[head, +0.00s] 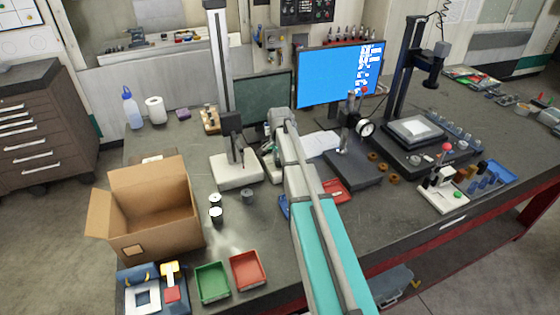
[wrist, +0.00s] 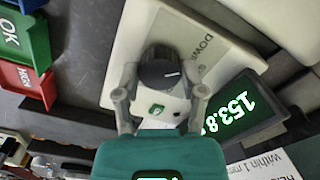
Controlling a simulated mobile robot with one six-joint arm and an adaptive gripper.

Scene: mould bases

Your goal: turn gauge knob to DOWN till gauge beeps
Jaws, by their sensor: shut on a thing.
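In the wrist view the gauge knob (wrist: 160,70) is round and black with a white pointer line. It sits on a pale gauge panel (wrist: 122,58) beside the printed word DOWN. The pointer line points toward the side with the word. My gripper (wrist: 160,92) has a finger on each side at the knob and is shut on it; the fingertip contact is partly hidden. The gauge display (wrist: 232,105) glows green and reads 153.8, with any further digits cut off by my gripper. In the head view my arm hides the knob, beside the white gauge base (head: 237,171).
A green OK bin (wrist: 20,35) and a red bin (wrist: 25,80) are at the left in the wrist view. In the head view an open cardboard box (head: 150,210) stands left of the gauge. Dark cylinders (head: 215,214) stand between them. A blue-lit monitor (head: 325,78) is behind.

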